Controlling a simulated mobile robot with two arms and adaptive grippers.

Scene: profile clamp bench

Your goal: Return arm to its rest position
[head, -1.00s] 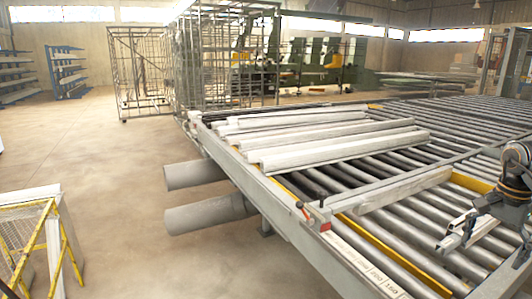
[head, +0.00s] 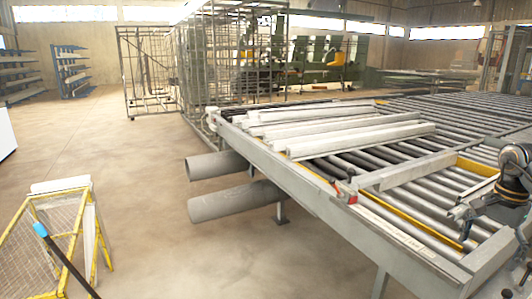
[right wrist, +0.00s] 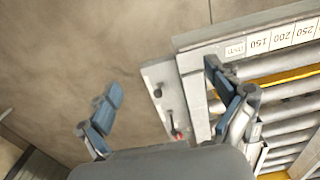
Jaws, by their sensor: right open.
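My right gripper (head: 464,220) is at the right edge of the head view, over the near rollers of the bench, with nothing in it. In the right wrist view the same gripper (right wrist: 165,100) has its two blue-padded fingers wide apart and empty. Behind them are bare floor, the bench edge and a grey plate with a red-tipped lever. My left gripper is not in view.
The roller bench (head: 285,190) has a red clamp (head: 345,192) and a number strip (head: 395,235) on its near edge. Several pale profiles (head: 360,140) lie on it. A yellow frame (head: 60,235) stands at left. The floor between is clear.

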